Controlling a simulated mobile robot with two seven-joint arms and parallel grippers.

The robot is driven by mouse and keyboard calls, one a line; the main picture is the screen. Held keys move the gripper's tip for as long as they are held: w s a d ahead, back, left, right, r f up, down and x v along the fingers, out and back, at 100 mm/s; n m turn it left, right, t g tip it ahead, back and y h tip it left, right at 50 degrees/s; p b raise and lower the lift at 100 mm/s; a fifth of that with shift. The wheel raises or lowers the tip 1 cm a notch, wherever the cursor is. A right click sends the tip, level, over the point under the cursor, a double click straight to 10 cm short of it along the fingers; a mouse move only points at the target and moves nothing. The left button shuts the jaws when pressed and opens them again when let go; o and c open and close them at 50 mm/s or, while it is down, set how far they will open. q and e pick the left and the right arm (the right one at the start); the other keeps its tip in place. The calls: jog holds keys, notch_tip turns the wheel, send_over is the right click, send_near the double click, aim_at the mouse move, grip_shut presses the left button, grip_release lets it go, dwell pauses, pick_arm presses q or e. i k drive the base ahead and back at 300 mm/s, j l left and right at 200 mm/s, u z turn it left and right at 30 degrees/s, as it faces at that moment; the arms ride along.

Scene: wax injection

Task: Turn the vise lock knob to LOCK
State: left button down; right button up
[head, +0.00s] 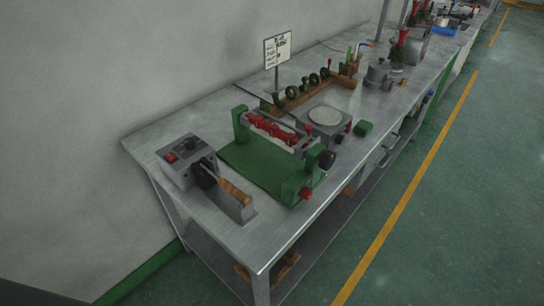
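The vise (262,167) stands near the front end of the metal bench, with a green base plate and green end posts. A red and silver part (272,129) lies across its far side. A black round knob (326,159) and a red knob (305,193) are on its right side. I cannot tell which of them is the lock knob, and no LOCK marking is readable. Neither of my grippers is in view.
A grey device with a red switch (171,157) and a wooden-handled tool (233,192) sit left of the vise. A grey unit with a pale round plate (325,116) stands behind it. A sign (277,49) rises at the back. The green floor (395,250) beside the bench is clear.

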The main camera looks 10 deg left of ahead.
aim_at(306, 194)
jog(key=l+u, duration=0.15)
jog(key=u, duration=0.25)
jog(key=i+l+u, duration=0.1)
jog(key=u, duration=0.35)
jog(key=l+u, duration=0.65)
jog(key=l, duration=0.15)
jog(key=k+l+u, duration=0.25)
jog(key=l, duration=0.4)
jog(key=k+l+u, duration=0.1)
jog(key=l, duration=0.3)
jog(key=k+l, duration=0.15)
jog(key=l, duration=0.65)
jog(key=k+l+u, duration=0.1)
jog(key=l, duration=0.3)
